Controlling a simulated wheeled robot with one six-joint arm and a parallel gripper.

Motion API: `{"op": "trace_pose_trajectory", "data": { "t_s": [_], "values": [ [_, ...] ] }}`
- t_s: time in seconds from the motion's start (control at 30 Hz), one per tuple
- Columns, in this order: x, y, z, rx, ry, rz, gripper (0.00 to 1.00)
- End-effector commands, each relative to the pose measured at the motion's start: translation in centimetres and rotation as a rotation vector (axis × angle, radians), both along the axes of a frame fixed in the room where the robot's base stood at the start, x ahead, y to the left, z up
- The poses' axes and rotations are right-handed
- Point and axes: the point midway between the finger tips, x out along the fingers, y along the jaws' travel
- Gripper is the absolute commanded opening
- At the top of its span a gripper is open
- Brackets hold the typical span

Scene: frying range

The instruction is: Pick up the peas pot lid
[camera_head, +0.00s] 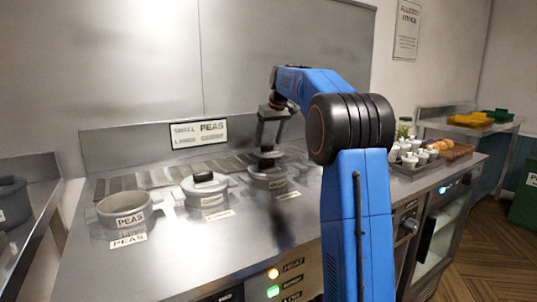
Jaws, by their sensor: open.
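A grey pot labelled PEAS (124,210) stands at the left of the steel counter, and its top looks open with no lid on it. A middle pot (206,199) has a grey lid with a dark handle (204,178) on it. A third pot (268,183) to the right also has a lid (266,168) with a dark handle. The labels of these two pots are too small to read. My gripper (268,147) is open and points down right over the third pot's lid, with its fingertips close to the handle. I cannot tell whether they touch it.
Small white cups (408,155) sit in a tray at the right. A dark pot (12,202) stands on a separate counter at the far left. The counter front is clear.

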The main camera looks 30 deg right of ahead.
Motion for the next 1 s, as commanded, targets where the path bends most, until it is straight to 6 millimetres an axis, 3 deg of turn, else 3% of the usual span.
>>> {"op": "trace_pose_trajectory", "data": {
  "t_s": [0.13,0.37,0.57,0.83,1.0],
  "values": [
    [0.6,0.0,-1.5,0.000,0.000,0.000,0.67],
    [0.7,0.0,-1.6,0.000,-0.001,0.000,0.67],
    [0.7,0.0,-1.6,0.000,-0.001,0.000,0.21],
    [0.7,0.0,-1.5,-0.001,-0.001,0.000,0.21],
    [0.8,0.0,0.0,-0.001,-0.003,0.000,0.21]
  ]
}}
